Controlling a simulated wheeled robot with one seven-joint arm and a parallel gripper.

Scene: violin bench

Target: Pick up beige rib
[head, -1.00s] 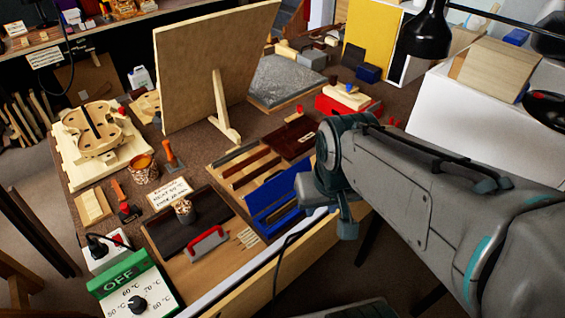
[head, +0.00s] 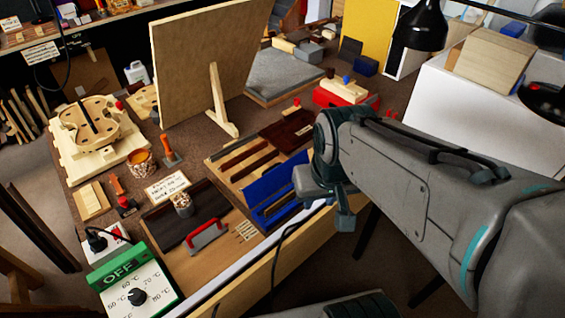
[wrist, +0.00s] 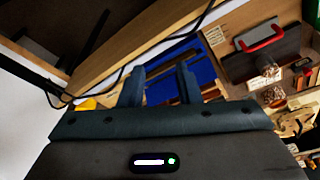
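Several short beige strips (head: 246,231), which may include the beige rib, lie on the bench beside the red-handled block in the head view. Similar strips (wrist: 215,36) show near the top of the wrist view. I cannot tell which one is the rib. My gripper (wrist: 160,76) shows in the wrist view with its two fingers apart and nothing seen between them but the background. It is tilted over the bench's front edge, near the blue case (head: 268,192). In the head view my arm hides most of the gripper.
A red-handled block (head: 207,236) sits beside the strips. A wooden tray (head: 222,163) with dark strips lies behind the blue case. A tall leaning board (head: 190,70) stands at the back. A green control box (head: 133,288) is at front left. A cable hangs over the front edge.

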